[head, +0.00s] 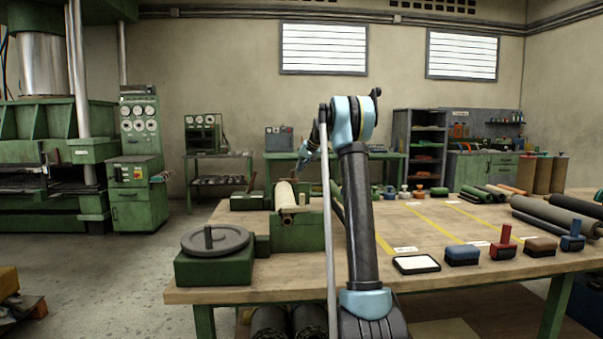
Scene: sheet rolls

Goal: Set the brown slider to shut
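I cannot tell for certain which part is the brown slider. A small reddish-brown upright handle (251,183) stands on a green block (247,201) at the left far side of the wooden table (230,294). A pale roll (286,197) lies in a green cradle (297,236) just right of that block. My gripper (297,174) is small in view, above the far end of the roll and right of the brown handle, apparently apart from the handle. Its fingers are too small and dark to tell open from shut.
A green box with a grey handwheel (214,240) stands at the table's front left. A white-topped pad (416,264), blue block (462,255), red-handled tool (503,243), brown block (540,246) and blue-handled tool (572,237) line the front right. Dark rolls (560,217) lie at far right.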

